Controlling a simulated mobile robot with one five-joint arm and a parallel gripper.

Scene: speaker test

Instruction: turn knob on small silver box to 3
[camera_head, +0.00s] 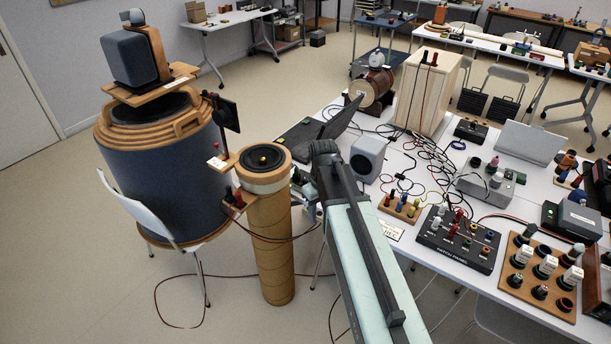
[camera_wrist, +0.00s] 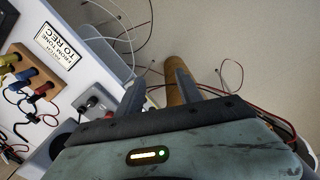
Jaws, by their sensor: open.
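A small silver-grey box (camera_wrist: 99,104) with a dark knob lies at the table edge in the wrist view, left of my gripper (camera_wrist: 160,82). Its markings and the knob's setting are too small to read. My gripper is open and empty, its two fingers apart and pointing over the floor beside the table. In the head view my arm hides most of that area, so I cannot make out this box there. A larger silver box (camera_head: 470,190) with cylindrical parts on top stands farther right on the table.
A brown column with a black speaker top (camera_head: 264,158) stands left of my arm. Open floor lies at lower left.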

